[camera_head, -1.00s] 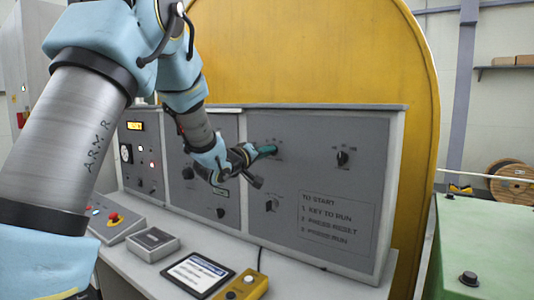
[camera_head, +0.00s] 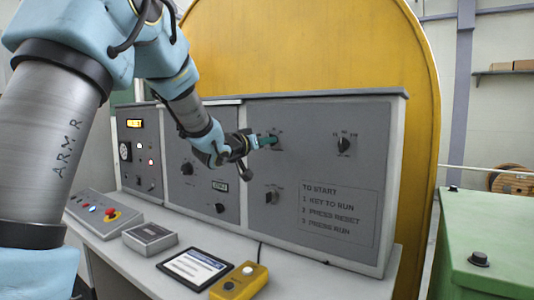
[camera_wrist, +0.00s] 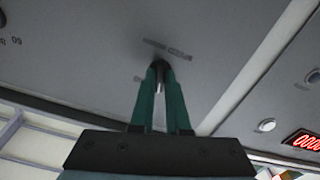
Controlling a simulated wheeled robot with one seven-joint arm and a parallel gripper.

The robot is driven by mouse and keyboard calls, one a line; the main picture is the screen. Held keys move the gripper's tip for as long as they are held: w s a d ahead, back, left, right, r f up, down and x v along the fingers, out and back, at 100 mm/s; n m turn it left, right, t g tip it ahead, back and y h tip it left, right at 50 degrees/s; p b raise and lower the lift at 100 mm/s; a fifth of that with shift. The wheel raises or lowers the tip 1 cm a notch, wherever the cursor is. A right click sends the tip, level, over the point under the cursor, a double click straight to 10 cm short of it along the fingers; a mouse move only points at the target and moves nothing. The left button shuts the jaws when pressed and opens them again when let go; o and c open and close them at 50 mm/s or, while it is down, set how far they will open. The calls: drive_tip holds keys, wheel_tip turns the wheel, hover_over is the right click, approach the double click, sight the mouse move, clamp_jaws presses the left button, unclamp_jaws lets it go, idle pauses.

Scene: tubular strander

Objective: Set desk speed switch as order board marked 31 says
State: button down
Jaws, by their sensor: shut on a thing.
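My gripper (camera_head: 268,142) is at the upper left of the grey right-hand desk panel (camera_head: 310,115). Its green fingers (camera_wrist: 161,100) are shut on a small dark switch knob (camera_wrist: 160,66) in the wrist view. The fingers hide most of the knob, and its pointer cannot be read. A label (camera_wrist: 167,48) beside it appears upside down and seems to read SPEED. Small position marks lie around the knob, too blurred to read. No board marked 31 can be made out.
Other knobs are on the panel at the right (camera_head: 343,145) and below the gripper (camera_head: 271,197). A tablet (camera_head: 194,269), a yellow button box (camera_head: 240,283) and a grey box (camera_head: 150,238) stand on the desk. A green cabinet (camera_head: 490,225) is at right.

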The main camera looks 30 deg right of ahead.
drive_tip(key=shift+f+m+b, duration=0.1)
drive_tip(key=shift+m+b, duration=5)
drive_tip(key=shift+m, duration=0.9)
drive_tip(key=c, duration=0.9)
unclamp_jaws()
drive_tip(key=b+v, duration=0.1)
drive_tip(key=v, duration=1)
